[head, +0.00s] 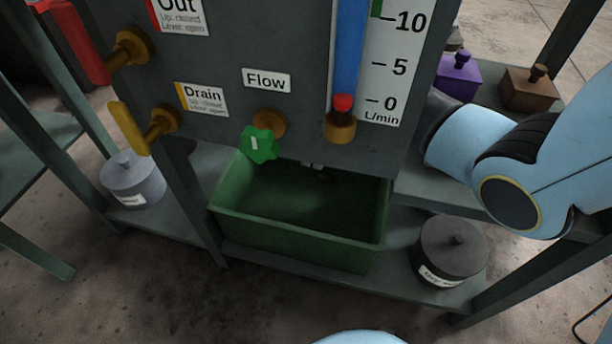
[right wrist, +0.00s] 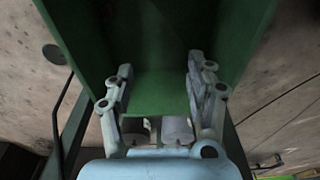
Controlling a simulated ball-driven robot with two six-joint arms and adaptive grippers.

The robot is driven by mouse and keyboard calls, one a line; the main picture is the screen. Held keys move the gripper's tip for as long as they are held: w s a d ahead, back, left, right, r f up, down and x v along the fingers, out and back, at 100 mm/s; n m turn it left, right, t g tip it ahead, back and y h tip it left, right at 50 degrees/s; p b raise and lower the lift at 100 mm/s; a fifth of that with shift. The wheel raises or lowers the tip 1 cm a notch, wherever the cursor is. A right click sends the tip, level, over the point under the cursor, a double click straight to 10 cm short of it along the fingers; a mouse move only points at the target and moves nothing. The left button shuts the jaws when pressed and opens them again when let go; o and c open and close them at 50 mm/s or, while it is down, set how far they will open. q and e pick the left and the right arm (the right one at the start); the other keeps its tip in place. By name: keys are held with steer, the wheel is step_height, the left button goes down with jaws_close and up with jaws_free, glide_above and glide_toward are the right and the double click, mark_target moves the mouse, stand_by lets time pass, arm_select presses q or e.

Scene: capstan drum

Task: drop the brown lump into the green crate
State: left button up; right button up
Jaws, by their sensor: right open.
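The green crate (head: 300,245) stands on the low shelf under the grey panel, its inside dim. A brown block with a knob on top (head: 530,90) sits on the shelf at the right. A small dark shape in the crate, below the panel's lower edge, is too dim to name. My right gripper (right wrist: 160,65) is open in the right wrist view, with nothing seen between its fingertips and the green crate walls (right wrist: 105,30) around and beyond them. In the head view the panel hides most of this gripper. My left gripper is not in view.
A purple block (head: 457,76) is beside the brown one. A dark lidded pot (head: 450,248) is right of the crate; a grey pot (head: 133,180) is left.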

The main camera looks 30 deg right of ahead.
step_height(320, 180, up, 10)
steer(key=s, duration=0.1)
steer(key=shift+d+r, duration=0.2)
steer(key=shift+d, duration=0.2)
